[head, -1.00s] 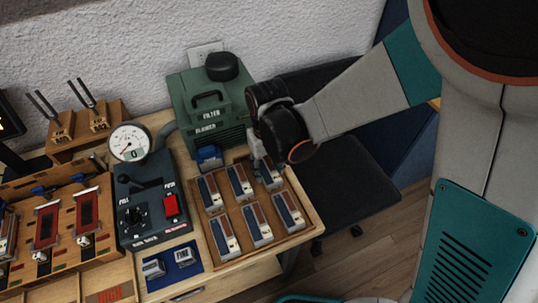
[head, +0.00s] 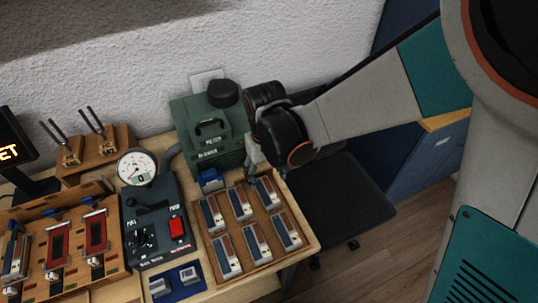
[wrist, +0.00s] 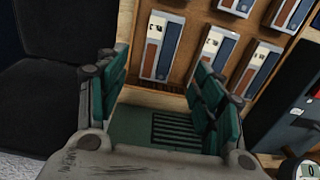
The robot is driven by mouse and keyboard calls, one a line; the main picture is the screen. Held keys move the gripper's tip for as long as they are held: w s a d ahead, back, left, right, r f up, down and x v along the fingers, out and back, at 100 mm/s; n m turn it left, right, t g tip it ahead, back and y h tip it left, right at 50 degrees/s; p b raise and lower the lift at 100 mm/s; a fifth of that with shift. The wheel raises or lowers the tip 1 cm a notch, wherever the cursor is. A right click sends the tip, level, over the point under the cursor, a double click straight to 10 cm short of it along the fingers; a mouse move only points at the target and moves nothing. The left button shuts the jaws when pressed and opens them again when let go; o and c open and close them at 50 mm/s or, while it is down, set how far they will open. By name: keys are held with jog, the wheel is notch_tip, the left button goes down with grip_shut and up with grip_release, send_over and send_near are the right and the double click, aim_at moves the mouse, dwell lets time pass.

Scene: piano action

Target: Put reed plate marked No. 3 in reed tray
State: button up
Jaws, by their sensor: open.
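A wooden tray (head: 303,252) holds several reed plates in two rows, each with a blue and a brown strip and a pale end. It also shows in the wrist view (wrist: 213,27). Number marks on the pale ends are too small to read, so I cannot tell which plate is No. 3. My gripper (head: 255,172) is just behind the tray's back-right plate (head: 266,191). In the wrist view my gripper (wrist: 160,98) is open and empty, its green-padded fingers apart, with one reed plate (wrist: 160,48) beyond the gap between them.
A green blower box (head: 208,135) stands behind the tray. A dark control unit (head: 152,225) with a dial gauge (head: 137,167) is to its left. A black chair (head: 345,200) is at the right, beyond the bench edge.

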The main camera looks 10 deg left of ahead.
jog(key=shift+r+p, duration=1.1)
jog(key=shift+r, duration=1.1)
